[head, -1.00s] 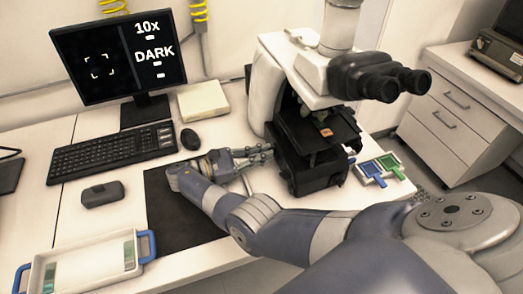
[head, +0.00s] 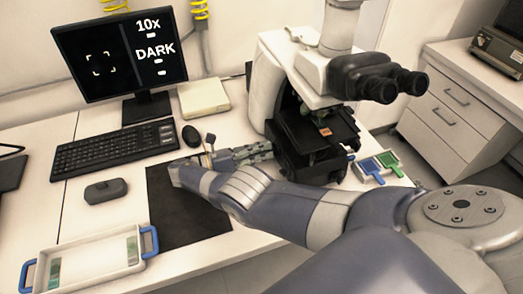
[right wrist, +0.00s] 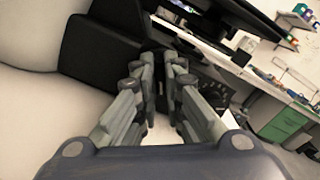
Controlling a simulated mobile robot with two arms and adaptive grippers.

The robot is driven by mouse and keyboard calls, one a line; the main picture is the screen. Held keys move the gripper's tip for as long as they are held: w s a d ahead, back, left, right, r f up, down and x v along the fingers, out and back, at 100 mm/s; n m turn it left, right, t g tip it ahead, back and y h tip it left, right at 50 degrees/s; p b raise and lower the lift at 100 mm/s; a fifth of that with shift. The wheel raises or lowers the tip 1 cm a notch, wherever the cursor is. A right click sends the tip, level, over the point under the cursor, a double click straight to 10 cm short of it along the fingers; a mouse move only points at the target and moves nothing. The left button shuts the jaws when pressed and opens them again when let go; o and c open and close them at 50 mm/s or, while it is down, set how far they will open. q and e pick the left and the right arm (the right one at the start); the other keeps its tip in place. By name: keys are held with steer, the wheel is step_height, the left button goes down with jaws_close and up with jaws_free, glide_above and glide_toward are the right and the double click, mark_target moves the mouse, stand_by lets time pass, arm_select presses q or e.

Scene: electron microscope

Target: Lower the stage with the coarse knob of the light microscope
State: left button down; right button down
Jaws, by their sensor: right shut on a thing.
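The light microscope (head: 262,82) stands at the back right of the table, with a white body, black eyepieces (head: 380,76) and a black stage (head: 338,128). A small orange-brown patch (head: 325,131) shows on the stage. My right gripper (head: 268,150) is at the left side of the microscope's black lower part. In the right wrist view its fingers (right wrist: 160,62) are close together at a dark part, shut on what appears to be the coarse knob. The knob itself is mostly hidden by the fingers. My left gripper is out of view.
The monitor (head: 115,55) reads "10x" and "DARK". A white tray (head: 95,262) with blue handles is at the front left. Blue and green pieces (head: 378,164) lie right of the microscope.

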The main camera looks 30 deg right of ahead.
steer(key=shift+n, duration=0.8)
steer(key=shift+w+f+n, duration=0.1)
steer(key=shift+n, duration=2.5)
steer(key=c, duration=1.7)
jaws_free()
steer(key=shift+d, duration=0.1)
